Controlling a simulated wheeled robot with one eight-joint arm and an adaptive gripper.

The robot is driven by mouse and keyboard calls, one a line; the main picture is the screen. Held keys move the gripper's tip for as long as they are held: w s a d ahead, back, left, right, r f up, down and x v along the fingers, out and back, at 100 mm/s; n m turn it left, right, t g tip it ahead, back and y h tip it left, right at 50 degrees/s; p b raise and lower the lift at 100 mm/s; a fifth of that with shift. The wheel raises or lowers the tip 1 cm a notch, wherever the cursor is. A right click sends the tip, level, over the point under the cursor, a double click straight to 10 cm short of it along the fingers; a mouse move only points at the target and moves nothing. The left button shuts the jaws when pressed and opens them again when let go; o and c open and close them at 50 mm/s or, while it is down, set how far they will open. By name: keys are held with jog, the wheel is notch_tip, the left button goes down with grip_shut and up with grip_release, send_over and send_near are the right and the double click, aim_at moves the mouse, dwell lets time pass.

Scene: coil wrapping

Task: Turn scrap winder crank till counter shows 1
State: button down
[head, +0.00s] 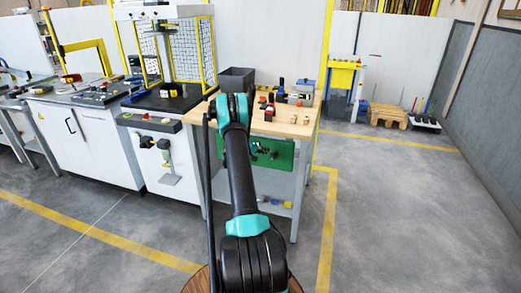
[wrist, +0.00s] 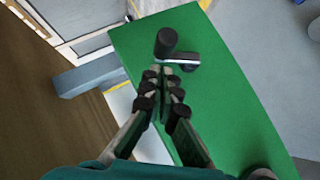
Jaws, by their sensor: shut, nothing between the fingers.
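The winder crank has a black cylindrical knob (wrist: 166,41) and a short grey arm (wrist: 182,59) in the wrist view. It is mounted on a green panel (wrist: 225,100). My gripper (wrist: 163,78) is shut and empty. Its fingertips appear just below the knob and beside the crank arm; I cannot tell whether they touch. In the head view the green panel (head: 284,160) hangs below the wooden worktop, with small dark parts on it. My arm hides the gripper there. No counter digits are readable in either view.
The wooden workbench (head: 292,128) carries small tools and a dark bin (head: 237,78). A press station with a yellow frame stands to its left. A yellow stand (head: 342,75) and wooden pallet (head: 388,115) are at the back. The floor at right is clear.

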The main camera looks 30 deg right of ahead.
aim_at(274, 157)
jog(key=shift+s+d+f, duration=0.45)
jog(key=shift+s+f, duration=0.05)
jog(key=shift+s+d+m+t+y, duration=0.25)
jog(key=shift+s+m+t+y, duration=0.05)
jog(key=shift+m+y, duration=0.1)
dwell(0.3)
